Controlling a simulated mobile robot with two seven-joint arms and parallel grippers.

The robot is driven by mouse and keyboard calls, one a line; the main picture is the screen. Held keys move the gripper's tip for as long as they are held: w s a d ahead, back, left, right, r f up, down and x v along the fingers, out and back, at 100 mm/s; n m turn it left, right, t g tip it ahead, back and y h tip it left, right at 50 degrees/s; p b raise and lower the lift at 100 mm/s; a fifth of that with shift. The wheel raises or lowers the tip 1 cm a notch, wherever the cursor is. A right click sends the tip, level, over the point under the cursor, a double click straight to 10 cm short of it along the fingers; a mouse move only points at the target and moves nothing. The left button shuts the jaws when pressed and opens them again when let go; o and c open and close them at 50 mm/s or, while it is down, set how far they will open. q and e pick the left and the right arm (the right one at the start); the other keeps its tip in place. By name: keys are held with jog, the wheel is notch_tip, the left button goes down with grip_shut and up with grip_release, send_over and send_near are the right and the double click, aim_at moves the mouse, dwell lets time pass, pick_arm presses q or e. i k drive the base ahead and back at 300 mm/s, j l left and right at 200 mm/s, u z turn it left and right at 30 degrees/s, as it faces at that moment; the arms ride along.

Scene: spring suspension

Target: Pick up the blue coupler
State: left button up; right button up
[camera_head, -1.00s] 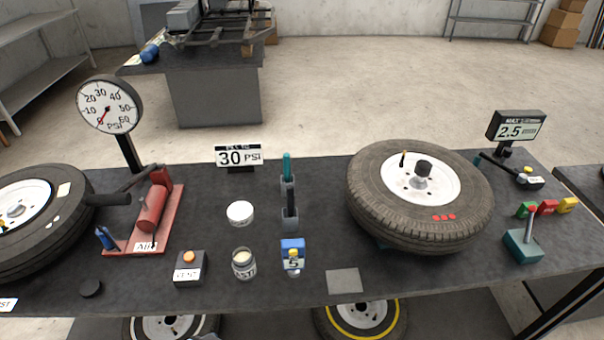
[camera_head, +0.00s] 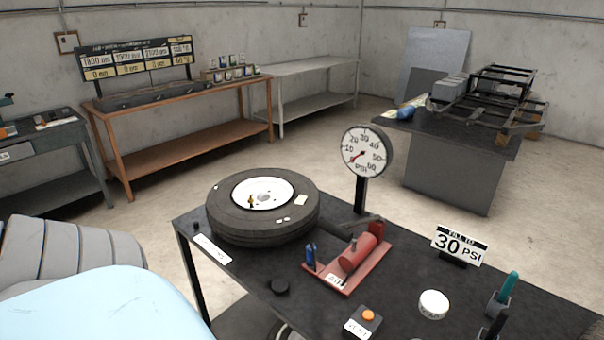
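A small blue upright piece (camera_head: 310,258), which looks like the blue coupler, stands at the left end of the red base of an air pump (camera_head: 360,254) on the dark workbench (camera_head: 405,285). It is small in the picture, so its exact shape and how it sits in its place are hard to tell. Neither of my grippers is in view.
A tire (camera_head: 232,222) lies flat left of the pump. A gauge (camera_head: 365,152) stands behind it. A black cap (camera_head: 279,286), a box with an orange button (camera_head: 363,321) and a white lid (camera_head: 433,304) are nearer. A "30 PSI" sign (camera_head: 459,245) stands right.

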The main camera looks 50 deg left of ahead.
aim_at(308, 262)
jog(key=u, duration=1.6)
